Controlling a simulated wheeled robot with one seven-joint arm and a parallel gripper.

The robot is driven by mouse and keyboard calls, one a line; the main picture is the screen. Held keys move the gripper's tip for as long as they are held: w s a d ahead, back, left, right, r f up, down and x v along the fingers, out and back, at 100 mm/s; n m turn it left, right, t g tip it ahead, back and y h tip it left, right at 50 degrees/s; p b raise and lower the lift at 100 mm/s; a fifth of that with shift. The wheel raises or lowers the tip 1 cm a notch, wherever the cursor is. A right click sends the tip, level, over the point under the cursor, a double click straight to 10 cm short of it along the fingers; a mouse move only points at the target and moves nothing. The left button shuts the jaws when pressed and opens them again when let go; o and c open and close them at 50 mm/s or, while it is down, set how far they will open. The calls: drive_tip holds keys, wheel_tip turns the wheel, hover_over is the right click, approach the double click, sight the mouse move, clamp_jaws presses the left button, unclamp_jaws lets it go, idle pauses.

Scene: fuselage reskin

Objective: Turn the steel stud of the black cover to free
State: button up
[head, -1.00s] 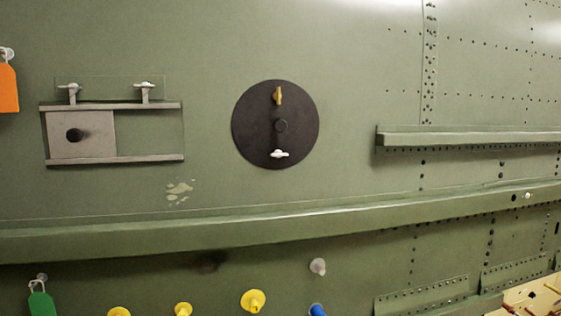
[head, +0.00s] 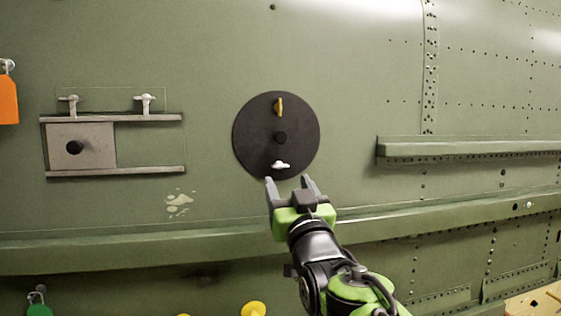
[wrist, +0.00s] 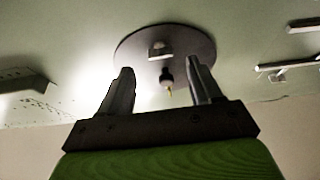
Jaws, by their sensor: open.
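The black round cover (head: 255,140) lies against the green fuselage skin, with a dark knob (head: 281,137) in its middle. The pale steel stud (head: 280,165) is near the cover's lower edge, its wing lying about level. A brass-coloured stud (head: 279,106) near the top stands upright. My gripper (head: 288,180) is open and empty, just below the steel stud and apart from it in the head view. In the wrist view the cover (wrist: 195,45) is ahead of my open fingers (wrist: 158,72). The steel stud (wrist: 160,49) shows between them, beyond the tips.
A grey sliding plate (head: 90,140) between two rails, with two pale wing studs above, is at the left. A long green stringer (head: 180,232) runs below the cover. A shorter ledge (head: 470,148) juts out at the right. An orange tag (head: 8,98) hangs at the far left.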

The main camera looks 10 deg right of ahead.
sight(283, 173)
drive_tip(key=p+x, duration=0.1)
drive_tip(key=x, duration=0.4)
drive_tip(key=shift+w+r+p, duration=0.1)
drive_tip(key=shift+p, duration=0.3)
drive_tip(key=shift+c, duration=0.3)
drive_tip(key=c, duration=1)
